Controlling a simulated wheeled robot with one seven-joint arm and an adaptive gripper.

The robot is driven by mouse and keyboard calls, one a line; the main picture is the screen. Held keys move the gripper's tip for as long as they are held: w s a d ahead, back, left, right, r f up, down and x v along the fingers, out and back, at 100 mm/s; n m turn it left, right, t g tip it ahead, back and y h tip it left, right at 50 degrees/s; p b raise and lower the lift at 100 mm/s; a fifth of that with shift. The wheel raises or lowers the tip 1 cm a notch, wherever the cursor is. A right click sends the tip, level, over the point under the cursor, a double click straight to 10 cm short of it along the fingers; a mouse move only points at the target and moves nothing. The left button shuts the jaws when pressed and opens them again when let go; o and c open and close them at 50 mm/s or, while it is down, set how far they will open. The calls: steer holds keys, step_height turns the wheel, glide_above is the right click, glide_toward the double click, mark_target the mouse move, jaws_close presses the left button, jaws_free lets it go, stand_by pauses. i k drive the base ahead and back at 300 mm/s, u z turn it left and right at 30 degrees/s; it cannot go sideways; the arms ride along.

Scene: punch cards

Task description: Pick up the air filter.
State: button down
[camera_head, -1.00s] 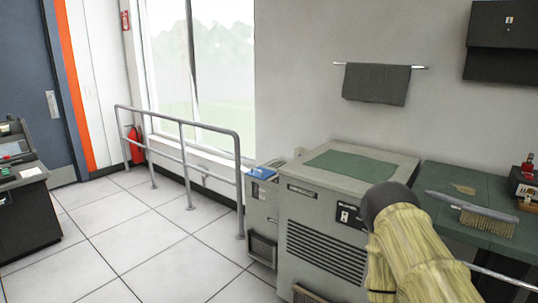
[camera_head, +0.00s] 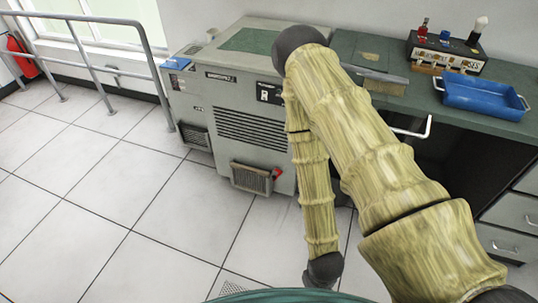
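What looks like the air filter (camera_head: 252,179) is a ribbed grey panel with a brownish frame. It sits low at the front of the grey machine cabinet (camera_head: 237,88), close to the floor. A small red part (camera_head: 277,173) shows at its right edge. I cannot tell how it is attached. My arm, yellowish and wood-like, rises from the lower right to a dark joint, then hangs down to another dark joint at the bottom, right of the filter. My gripper's fingers do not show.
A green bench (camera_head: 372,47) to the right carries a brush (camera_head: 385,86), a box with small tools (camera_head: 445,53) and a blue tray (camera_head: 482,94). A metal rail (camera_head: 96,66) stands at the left. Tiled floor (camera_head: 120,190) lies open left of the machine.

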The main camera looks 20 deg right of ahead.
mark_target(245, 177)
steer(key=u, duration=0.35)
steer(key=i, duration=1.05)
steer(key=u, duration=0.05)
